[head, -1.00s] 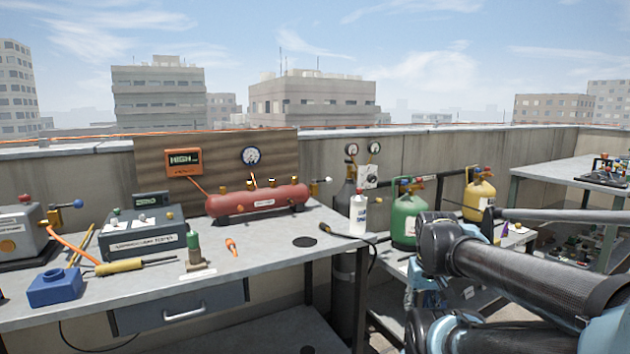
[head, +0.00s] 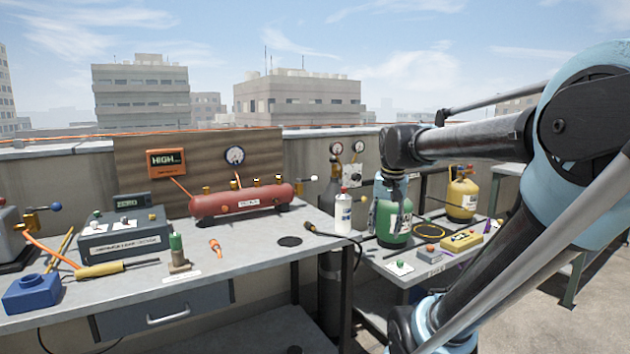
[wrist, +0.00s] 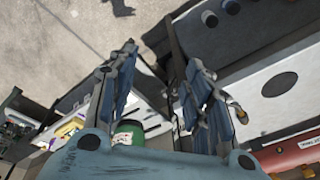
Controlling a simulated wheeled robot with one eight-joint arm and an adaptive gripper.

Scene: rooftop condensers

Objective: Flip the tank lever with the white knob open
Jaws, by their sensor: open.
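The red tank (head: 238,200) lies on the workbench, with several brass fittings along its top. A small lever with a white knob (head: 314,178) sticks out to the right from its right end. Part of the red tank also shows at the lower right of the wrist view (wrist: 298,157), where I cannot make out the knob. My gripper (wrist: 163,62) is open in the wrist view, its two blue-grey fingers spread with nothing between them. In the head view my arm is at the right, its wrist in front of the green cylinder and to the right of the knob; the fingertips are not clear there.
A white bottle (head: 343,213) stands near the bench's right edge, close to the lever. The green cylinder (head: 392,222) and yellow cylinder (head: 462,196) stand on a lower table at right. A grey tank with a blue-knobbed lever (head: 55,206) is at far left.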

